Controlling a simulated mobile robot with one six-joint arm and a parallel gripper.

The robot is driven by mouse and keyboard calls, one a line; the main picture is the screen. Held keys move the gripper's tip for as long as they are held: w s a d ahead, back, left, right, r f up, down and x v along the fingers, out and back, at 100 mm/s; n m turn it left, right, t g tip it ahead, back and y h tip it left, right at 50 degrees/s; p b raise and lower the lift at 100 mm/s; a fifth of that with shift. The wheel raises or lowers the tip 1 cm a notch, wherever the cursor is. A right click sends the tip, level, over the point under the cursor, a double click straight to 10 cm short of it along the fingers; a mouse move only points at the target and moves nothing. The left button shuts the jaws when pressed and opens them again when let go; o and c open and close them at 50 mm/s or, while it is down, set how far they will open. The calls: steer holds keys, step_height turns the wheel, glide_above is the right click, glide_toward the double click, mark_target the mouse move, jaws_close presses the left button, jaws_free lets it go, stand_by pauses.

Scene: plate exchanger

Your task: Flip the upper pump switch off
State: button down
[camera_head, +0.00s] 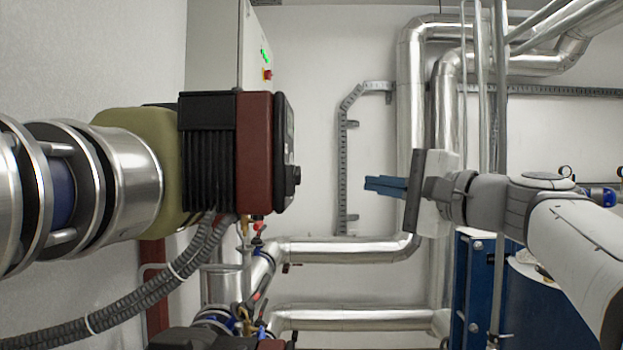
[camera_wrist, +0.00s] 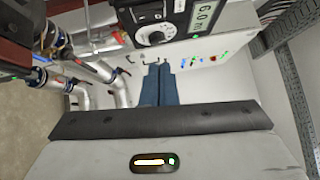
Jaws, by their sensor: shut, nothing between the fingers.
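The upper pump (camera_head: 252,152), a dark red and black box, stands at left centre of the head view, its control face seen nearly edge-on. A knob (camera_head: 296,175) sticks out from that face. In the wrist view the face shows a round white and black dial (camera_wrist: 153,32) beside a grey display (camera_wrist: 207,16). I cannot tell the switch's setting. My gripper (camera_head: 368,185) is to the right of the pump, apart from it, its blue fingers pointing left. In the wrist view my gripper (camera_wrist: 158,67) is shut and empty, its tips below the dial in the picture.
A white cabinet (camera_head: 224,45) with green lights and a red switch (camera_head: 267,74) stands behind the pump. Silver pipes (camera_head: 340,250) run below and behind. Corrugated hoses (camera_head: 150,290) hang below the pump. Open air lies between pump and gripper.

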steer(key=s+a+p+x, duration=0.2)
steer(key=p+x, duration=0.1)
steer(key=x, duration=0.9)
steer(key=shift+w+a+p, duration=0.3)
steer(key=shift+w+p, duration=0.05)
steer(key=shift+r, duration=0.1)
